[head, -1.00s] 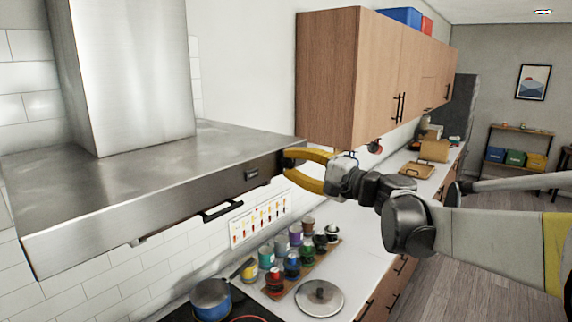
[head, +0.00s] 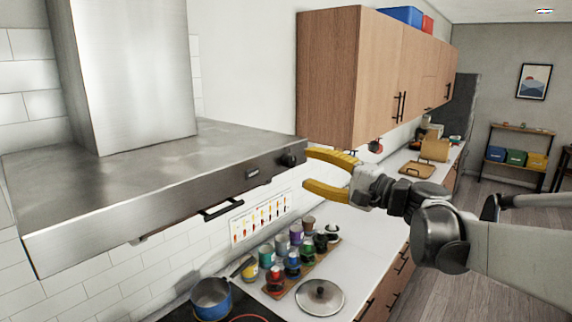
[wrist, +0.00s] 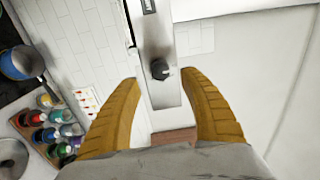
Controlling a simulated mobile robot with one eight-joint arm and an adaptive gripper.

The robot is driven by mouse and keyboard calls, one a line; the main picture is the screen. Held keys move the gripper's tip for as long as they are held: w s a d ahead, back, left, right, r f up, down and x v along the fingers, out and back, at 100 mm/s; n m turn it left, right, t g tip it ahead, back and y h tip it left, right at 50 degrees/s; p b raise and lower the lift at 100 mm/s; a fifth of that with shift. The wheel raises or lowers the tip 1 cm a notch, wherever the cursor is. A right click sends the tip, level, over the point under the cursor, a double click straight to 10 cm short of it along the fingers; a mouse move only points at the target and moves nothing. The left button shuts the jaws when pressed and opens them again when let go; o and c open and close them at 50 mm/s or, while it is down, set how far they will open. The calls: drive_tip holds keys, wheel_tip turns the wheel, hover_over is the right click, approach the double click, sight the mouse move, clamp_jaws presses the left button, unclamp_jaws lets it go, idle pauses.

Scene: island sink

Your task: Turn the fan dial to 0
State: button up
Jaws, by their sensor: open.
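The fan dial (head: 291,158) is a dark round knob near the right end of the range hood's (head: 130,212) front edge. It also shows in the wrist view (wrist: 160,69), ahead of and between the fingers; its marks are too small to read. My gripper (head: 308,170) has yellow fingers and is open and empty. It is just right of the dial, apart from it. In the wrist view the gripper (wrist: 160,82) spreads its fingers to either side of the dial's line, with a clear gap to it.
A dark handle (head: 221,208) hangs under the hood's front. Below are a blue pot (head: 211,298), several colored jars on a board, and a lid (head: 320,297) on the counter. A wooden wall cabinet (head: 328,80) stands behind my gripper.

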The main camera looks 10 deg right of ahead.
drive_tip(key=v, duration=0.6)
drive_tip(key=shift+s, duration=0.1)
drive_tip(key=s+a+f+n+g+h+b, duration=0.1)
drive_tip(key=s+a+f+g+b, duration=0.2)
drive_tip(key=f, duration=0.5)
drive_tip(key=s+a+f+n+g+h+b, duration=0.15)
drive_tip(key=a+f+b, duration=0.3)
drive_tip(key=f, duration=0.45)
drive_tip(key=s+a+f+n+g+h+b, duration=0.1)
drive_tip(key=s+a+f+b, duration=0.2)
drive_tip(key=f+b, duration=0.35)
drive_tip(key=s+d+f+n+h+b, duration=0.1)
drive_tip(key=s+f+b, duration=0.3)
drive_tip(key=f, duration=0.5)
drive_tip(key=s+d+f+n+g+h+b, duration=0.1)
drive_tip(key=s+f+n+h+b, duration=0.2)
drive_tip(key=f, duration=0.6)
drive_tip(key=s+d+f+n+g+h+b, duration=0.1)
drive_tip(key=s+f+n+h+b, duration=0.2)
drive_tip(key=f, duration=0.7)
drive_tip(key=s+b, duration=0.2)
drive_tip(key=b, duration=0.2)
drive_tip(key=shift+s+d, duration=0.25)
drive_tip(key=shift+d, duration=0.1)
